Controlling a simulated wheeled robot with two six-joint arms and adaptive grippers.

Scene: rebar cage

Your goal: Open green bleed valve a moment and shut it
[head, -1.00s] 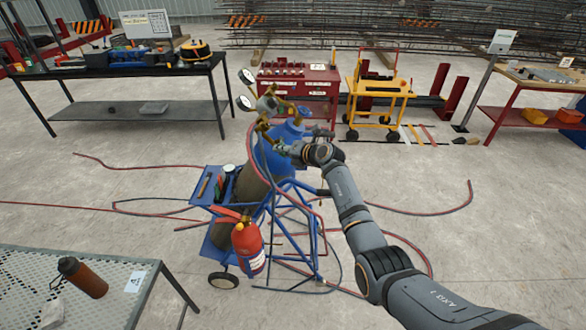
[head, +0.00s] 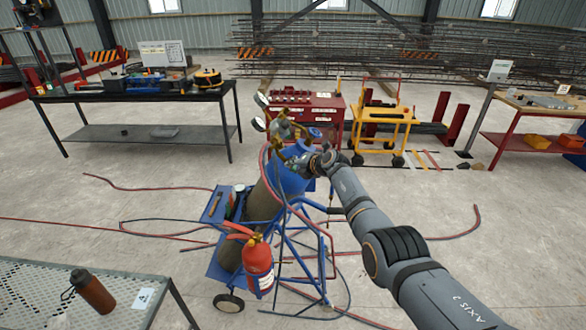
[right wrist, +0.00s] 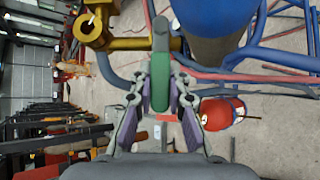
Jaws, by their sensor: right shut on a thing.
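The green bleed valve shows in the right wrist view as a green handle (right wrist: 160,88) on a brass fitting (right wrist: 122,44). My right gripper (right wrist: 161,84) is shut on the green handle, one finger on each side. In the head view my right gripper (head: 304,162) is at the regulator fittings on top of the gas cylinders, and the handle is too small or hidden there. A blue cylinder (head: 290,178) stands tilted in a blue cart (head: 222,262). Pressure gauges (head: 259,123) sit above it. My left gripper is out of view.
A red fire extinguisher (head: 258,266) hangs on the cart's front. Red and dark hoses (head: 160,232) lie across the floor. A mesh table (head: 40,300) with a brown bottle (head: 93,291) is at front left. A red cabinet (head: 325,108) and yellow trolley (head: 385,128) stand behind.

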